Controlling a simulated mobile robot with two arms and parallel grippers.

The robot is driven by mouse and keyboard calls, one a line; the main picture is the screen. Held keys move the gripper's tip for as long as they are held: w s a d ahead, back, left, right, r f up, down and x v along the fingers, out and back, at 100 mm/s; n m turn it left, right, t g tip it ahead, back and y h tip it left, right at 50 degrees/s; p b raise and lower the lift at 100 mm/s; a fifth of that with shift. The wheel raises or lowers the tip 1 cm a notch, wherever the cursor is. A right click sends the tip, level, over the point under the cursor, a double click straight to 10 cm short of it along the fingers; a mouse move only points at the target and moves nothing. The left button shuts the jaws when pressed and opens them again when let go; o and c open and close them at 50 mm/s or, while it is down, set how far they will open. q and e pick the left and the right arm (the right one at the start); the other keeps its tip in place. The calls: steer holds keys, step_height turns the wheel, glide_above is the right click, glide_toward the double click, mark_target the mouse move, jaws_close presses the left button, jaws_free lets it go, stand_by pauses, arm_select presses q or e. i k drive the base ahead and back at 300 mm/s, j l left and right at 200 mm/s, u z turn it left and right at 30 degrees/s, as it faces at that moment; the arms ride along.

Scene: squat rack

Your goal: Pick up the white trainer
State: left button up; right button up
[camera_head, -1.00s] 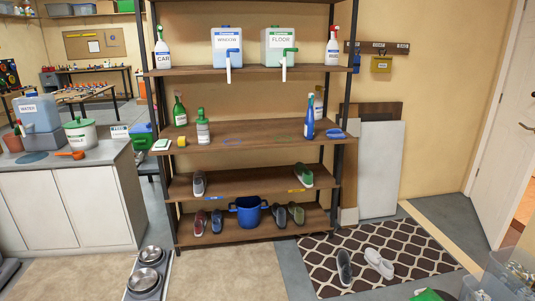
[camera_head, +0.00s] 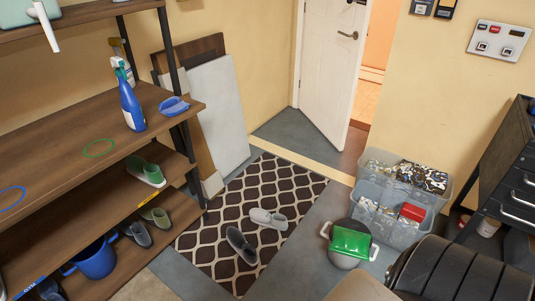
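A pale, whitish shoe (camera_head: 268,218) lies on the brown-and-white patterned mat (camera_head: 208,212) in the head view. It looks like the white trainer, though its details are too small to be sure. A dark grey shoe (camera_head: 241,245) lies just in front of it and to its left, apart from it. A green shoe with a white sole (camera_head: 147,170) stands on a shelf to the left. Neither of my grippers is in view.
A shelf rack (camera_head: 95,150) fills the left side. Right of the mat stand a round grey pot-like thing with a green block on top (camera_head: 350,242) and clear bins (camera_head: 402,205). A dark ribbed object (camera_head: 455,270) fills the lower right. Floor before the white door (camera_head: 333,65) is clear.

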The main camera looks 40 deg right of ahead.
mark_target(261, 216)
steer(key=i+l+z, duration=0.15)
steer(key=i+z, duration=0.15)
steer(key=z, duration=0.15)
steer(key=i+z, duration=0.25)
steer(key=z, duration=0.15)
steer(key=i+z, duration=0.3)
steer(key=z, duration=0.15)
steer(key=i+j+z, duration=0.2)
steer(key=z, duration=0.25)
steer(key=i, duration=0.1)
